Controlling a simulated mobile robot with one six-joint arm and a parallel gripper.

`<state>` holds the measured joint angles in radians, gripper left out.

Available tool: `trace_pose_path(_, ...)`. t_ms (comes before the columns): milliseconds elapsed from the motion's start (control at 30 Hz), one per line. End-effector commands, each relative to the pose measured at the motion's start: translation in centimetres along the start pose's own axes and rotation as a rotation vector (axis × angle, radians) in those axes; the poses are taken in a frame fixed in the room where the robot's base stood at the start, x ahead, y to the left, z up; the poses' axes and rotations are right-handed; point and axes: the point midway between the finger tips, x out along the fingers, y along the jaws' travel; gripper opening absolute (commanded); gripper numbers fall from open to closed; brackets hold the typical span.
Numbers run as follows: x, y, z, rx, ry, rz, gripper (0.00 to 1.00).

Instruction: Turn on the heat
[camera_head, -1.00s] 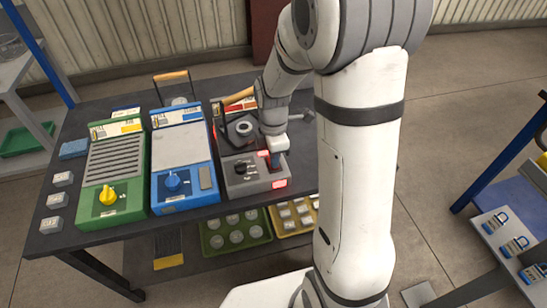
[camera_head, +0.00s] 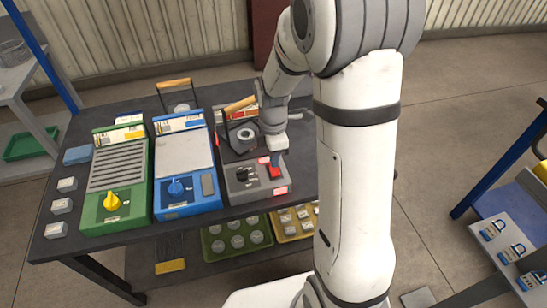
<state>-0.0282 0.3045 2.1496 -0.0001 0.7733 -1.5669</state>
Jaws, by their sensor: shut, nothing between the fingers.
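A dark grey unit (camera_head: 230,188) with a round ring-shaped pit on its top stands at the right of the three devices on the table. Its front panel has a black knob (camera_head: 243,174), a red switch (camera_head: 275,172), and red lit panels (camera_head: 281,190). My gripper (camera_head: 276,157) points down just behind and above the red switch, shut and empty. I cannot tell whether its tips touch the unit. My arm hides what lies to the right of the unit.
A blue device (camera_head: 185,172) with a blue knob and a green device (camera_head: 116,180) with a yellow knob stand to the left. Small grey blocks (camera_head: 62,206) lie at the table's left edge. Trays (camera_head: 235,237) sit on the lower shelf. A rack (camera_head: 505,240) with padlocks stands at right.

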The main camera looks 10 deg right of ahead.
Motion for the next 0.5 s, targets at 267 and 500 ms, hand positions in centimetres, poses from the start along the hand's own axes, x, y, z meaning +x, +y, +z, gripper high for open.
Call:
trace_pose_path(267,-6.2,-1.1,0.0,-0.001,0.000,0.006,0.00)
trace_pose_path(500,-10.5,-2.0,0.0,-0.001,0.000,0.003,0.00)
